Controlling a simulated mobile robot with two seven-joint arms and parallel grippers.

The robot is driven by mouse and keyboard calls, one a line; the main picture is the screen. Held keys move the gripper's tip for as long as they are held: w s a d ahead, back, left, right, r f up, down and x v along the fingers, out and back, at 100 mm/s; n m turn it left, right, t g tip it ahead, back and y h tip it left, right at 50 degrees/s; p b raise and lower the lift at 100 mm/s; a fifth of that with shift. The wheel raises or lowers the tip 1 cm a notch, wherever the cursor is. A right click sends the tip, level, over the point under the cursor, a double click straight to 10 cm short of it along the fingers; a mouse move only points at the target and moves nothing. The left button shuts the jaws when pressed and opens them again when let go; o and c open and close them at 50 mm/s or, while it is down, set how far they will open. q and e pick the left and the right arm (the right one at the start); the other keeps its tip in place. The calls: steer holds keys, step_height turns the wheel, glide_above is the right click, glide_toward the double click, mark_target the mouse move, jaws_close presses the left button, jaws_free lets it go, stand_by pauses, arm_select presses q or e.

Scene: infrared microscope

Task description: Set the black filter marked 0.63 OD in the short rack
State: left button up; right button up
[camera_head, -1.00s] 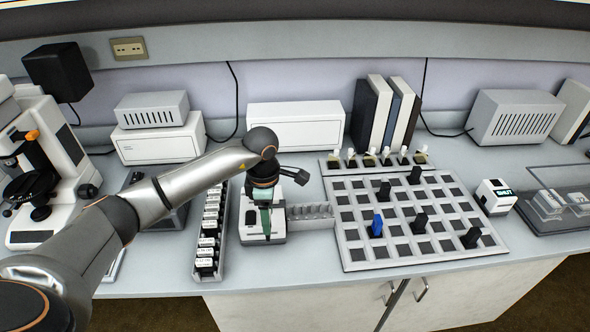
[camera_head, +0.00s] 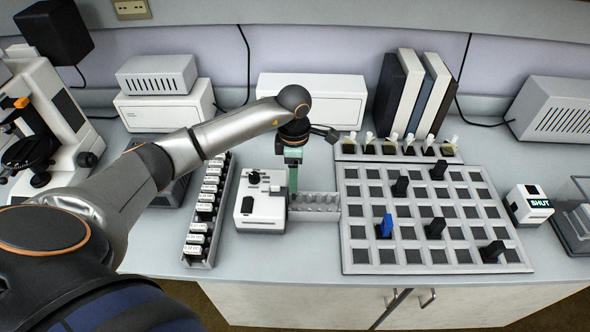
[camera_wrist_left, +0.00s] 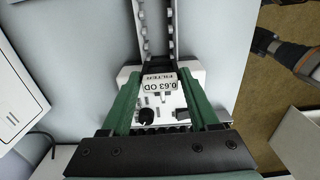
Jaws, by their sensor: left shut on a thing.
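My left gripper (camera_head: 293,190) points down at the left end of the short rack (camera_head: 318,202), beside the white device. Its green fingers also show in the left wrist view (camera_wrist_left: 160,100), shut on the black filter, whose white label (camera_wrist_left: 160,82) reads 0.63 OD FILTER. The filter's dark body is mostly hidden under the label and between the fingers. The short rack's notched rails (camera_wrist_left: 146,30) run away beyond the filter in the wrist view. I cannot tell whether the filter touches the rack. My right gripper is not in view.
The white device (camera_head: 262,206) with a black knob stands just left of the short rack. A long rack (camera_head: 205,225) of labelled filters is farther left. A grid board (camera_head: 355,257) with several black pieces and a blue piece (camera_head: 385,226) is close on the right.

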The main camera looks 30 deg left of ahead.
arm_select(q)
step_height(320, 180, down, 6)
steer(key=b, duration=0.4)
steer(key=shift+f, duration=0.2)
steer(key=shift+f+b, duration=0.55)
steer(key=shift+f, duration=0.15)
steer(key=shift+f+b, duration=0.15)
steer(key=shift+b, duration=0.15)
steer(key=o, duration=1.4)
steer(key=shift+o, duration=0.5)
step_height(320, 180, up, 8)
steer(key=p, duration=0.6)
steer(key=shift+r+p, duration=0.4)
steer(key=shift+r, duration=1.15)
